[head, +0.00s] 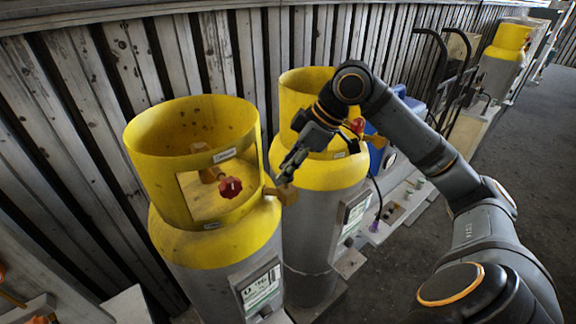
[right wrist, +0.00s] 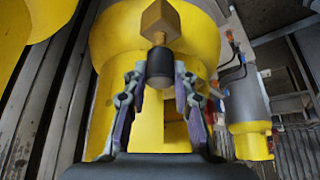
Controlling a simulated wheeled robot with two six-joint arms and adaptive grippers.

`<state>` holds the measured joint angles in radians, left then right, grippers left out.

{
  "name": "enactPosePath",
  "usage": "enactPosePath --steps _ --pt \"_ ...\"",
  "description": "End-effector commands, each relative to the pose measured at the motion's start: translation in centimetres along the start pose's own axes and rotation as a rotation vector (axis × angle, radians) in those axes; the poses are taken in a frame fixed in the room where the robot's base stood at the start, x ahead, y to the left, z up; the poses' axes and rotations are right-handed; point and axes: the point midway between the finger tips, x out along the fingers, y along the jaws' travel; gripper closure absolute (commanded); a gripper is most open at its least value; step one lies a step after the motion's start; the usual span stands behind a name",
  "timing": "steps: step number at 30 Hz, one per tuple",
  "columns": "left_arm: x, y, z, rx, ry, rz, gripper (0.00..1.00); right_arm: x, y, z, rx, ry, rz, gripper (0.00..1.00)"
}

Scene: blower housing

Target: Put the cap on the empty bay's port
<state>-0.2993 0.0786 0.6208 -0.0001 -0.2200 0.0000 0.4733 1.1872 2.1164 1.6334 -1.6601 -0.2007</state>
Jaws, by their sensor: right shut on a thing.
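My right gripper (head: 288,170) reaches down between two yellow-collared cylinders. It is shut on a black round piece (right wrist: 160,68), which has a brass neck and a brass block (right wrist: 160,22) at its far end. The brass block also shows in the head view (head: 281,193), beside the near cylinder's collar. I cannot tell whether this piece is the cap or whether the block touches the collar. I cannot make out the empty bay's port for certain. My left gripper is not in view.
The near cylinder (head: 190,125) has a red valve knob (head: 230,187) inside its collar opening. The second cylinder (head: 330,180) stands close behind. A dark hose with a purple end (head: 374,226) hangs to the right. Wooden slats (head: 60,110) line the back; the floor (head: 525,170) is open at right.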

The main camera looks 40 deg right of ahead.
Motion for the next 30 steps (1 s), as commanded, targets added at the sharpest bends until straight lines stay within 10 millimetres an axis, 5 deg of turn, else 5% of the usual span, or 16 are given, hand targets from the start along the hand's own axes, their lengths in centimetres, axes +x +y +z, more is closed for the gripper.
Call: enactPosePath --steps 30 --pt "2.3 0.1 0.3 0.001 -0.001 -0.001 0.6 2.3 0.0 1.4 0.0 0.0 -0.001 0.95"
